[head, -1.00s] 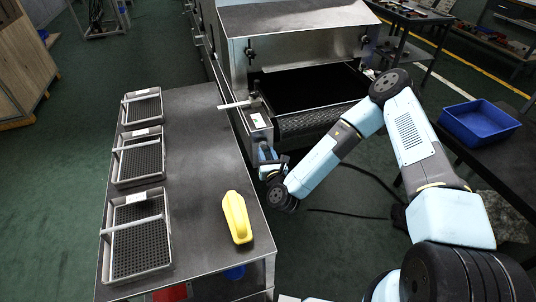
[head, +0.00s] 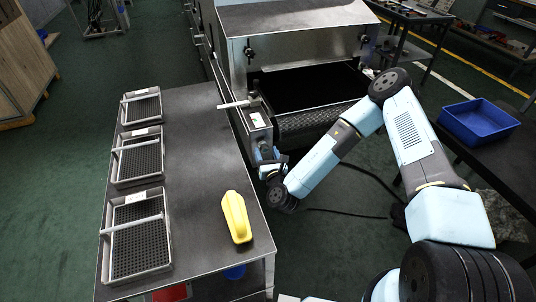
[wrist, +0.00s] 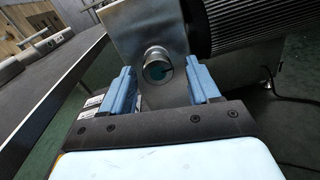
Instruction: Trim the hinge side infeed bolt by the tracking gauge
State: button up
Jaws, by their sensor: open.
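The infeed bolt (wrist: 157,70) is a round metal end with a bluish centre, standing out from a grey metal plate (wrist: 125,27) in the wrist view. My gripper (wrist: 161,84) is open, with one blue finger on each side of the bolt. I see gaps between the fingers and the bolt. In the head view my gripper (head: 269,158) is at the near left corner of the dryer infeed, and the bolt is hidden there. A grey box with a white label (head: 257,120) is just above it. I cannot tell whether this is the tracking gauge.
The dark belt roller (head: 310,124) is right of my gripper. A steel table (head: 190,150) on the left holds mesh trays (head: 140,242) and a yellow object (head: 236,217). A blue bin (head: 480,121) is on the right. A dark cable (head: 365,213) lies on the floor.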

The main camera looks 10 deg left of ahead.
jog(key=shift+s, duration=0.1)
jog(key=v, duration=1.3)
jog(key=shift+s, duration=0.25)
jog(key=shift+d+f, duration=0.1)
jog(key=shift+d, duration=0.05)
